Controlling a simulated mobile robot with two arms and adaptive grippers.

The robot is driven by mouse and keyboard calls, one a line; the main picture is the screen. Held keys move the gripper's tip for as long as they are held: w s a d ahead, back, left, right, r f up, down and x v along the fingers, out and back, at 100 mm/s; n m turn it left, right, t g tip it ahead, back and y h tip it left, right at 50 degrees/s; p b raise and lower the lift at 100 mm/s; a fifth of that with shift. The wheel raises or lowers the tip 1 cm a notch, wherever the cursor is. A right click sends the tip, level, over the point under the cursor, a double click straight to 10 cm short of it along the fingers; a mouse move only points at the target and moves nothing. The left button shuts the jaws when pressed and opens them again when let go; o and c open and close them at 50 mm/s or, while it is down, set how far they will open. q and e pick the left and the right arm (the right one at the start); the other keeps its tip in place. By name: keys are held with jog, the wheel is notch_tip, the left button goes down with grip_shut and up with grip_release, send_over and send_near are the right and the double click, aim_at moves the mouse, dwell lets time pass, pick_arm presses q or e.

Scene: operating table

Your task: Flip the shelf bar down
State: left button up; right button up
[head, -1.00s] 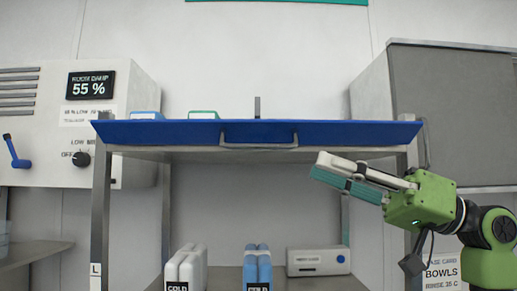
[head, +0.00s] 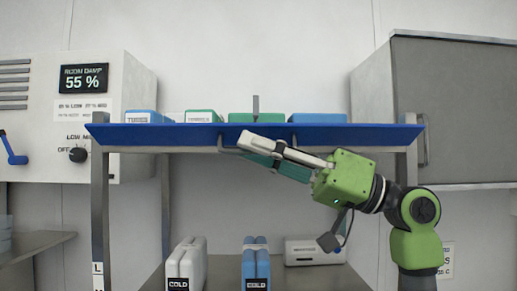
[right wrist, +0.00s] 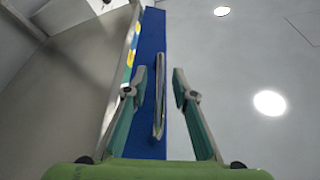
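The blue shelf bar (head: 180,134) runs along the front of the upper shelf, its blue face towards me. It also shows in the right wrist view (right wrist: 153,40) as a long blue strip. A thin grey handle (right wrist: 159,100) is on the bar; in the head view my right gripper mostly covers it. My right gripper (head: 246,143) is at the middle of the bar, reaching in from the right. In the right wrist view its two fingers are apart, with the handle between them; I cannot tell whether they touch it. My left gripper is not in view.
Blue and green boxes (head: 200,116) stand on the shelf behind the bar. White (head: 186,263) and blue (head: 256,265) cold packs and a white device (head: 310,252) stand below. A metal post (head: 407,170) is at the right, near my arm. A grey cabinet (head: 450,110) is behind.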

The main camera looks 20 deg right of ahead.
grip_shut()
